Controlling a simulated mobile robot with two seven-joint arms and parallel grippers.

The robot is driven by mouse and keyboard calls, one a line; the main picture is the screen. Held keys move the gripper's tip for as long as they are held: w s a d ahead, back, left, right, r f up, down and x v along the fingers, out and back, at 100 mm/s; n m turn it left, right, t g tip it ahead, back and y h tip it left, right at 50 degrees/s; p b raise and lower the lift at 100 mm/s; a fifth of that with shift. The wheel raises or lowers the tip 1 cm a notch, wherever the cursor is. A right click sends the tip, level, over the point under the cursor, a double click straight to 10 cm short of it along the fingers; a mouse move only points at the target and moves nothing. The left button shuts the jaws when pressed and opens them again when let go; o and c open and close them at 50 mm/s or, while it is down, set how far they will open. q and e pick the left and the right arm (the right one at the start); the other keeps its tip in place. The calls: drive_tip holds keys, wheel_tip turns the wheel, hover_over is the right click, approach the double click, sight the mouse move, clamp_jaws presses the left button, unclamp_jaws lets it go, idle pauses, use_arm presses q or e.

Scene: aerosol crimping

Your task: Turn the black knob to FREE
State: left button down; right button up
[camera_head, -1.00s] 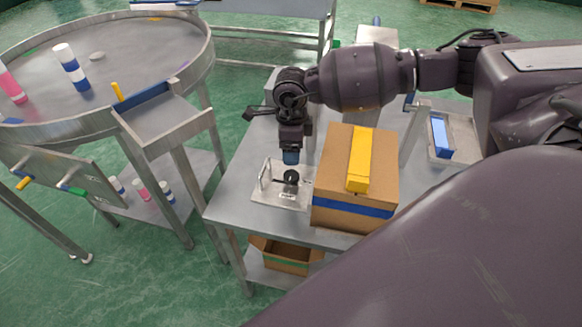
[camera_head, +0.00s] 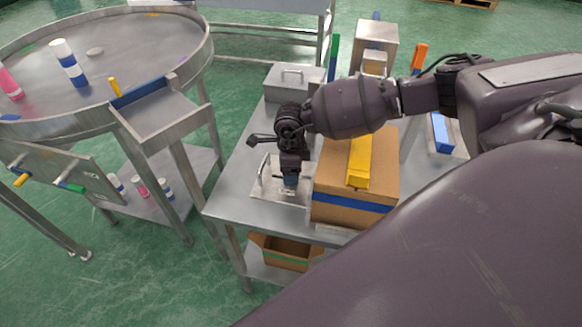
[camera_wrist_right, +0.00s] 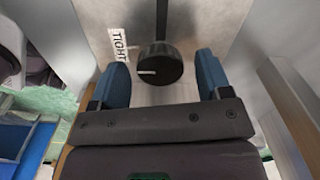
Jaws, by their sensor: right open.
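The black knob (camera_wrist_right: 160,64) shows in the right wrist view, with a white pointer line facing left. A white label reading TIGHT (camera_wrist_right: 119,45) lies to its upper left; no FREE label is visible. My right gripper (camera_wrist_right: 163,70) is open, its blue fingertips on either side of the knob with a gap to each. In the head view my right gripper (camera_head: 290,183) is low over the metal plate (camera_head: 262,196) and hides the knob. My left gripper is not in view.
A cardboard box (camera_head: 335,205) with a yellow bar (camera_head: 359,162) on top stands close to the right of my gripper. A lidded metal box (camera_head: 292,82) stands behind. The table's front left corner is clear.

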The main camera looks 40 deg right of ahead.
drive_tip(key=c, duration=0.8)
drive_tip(key=shift+c, duration=0.6)
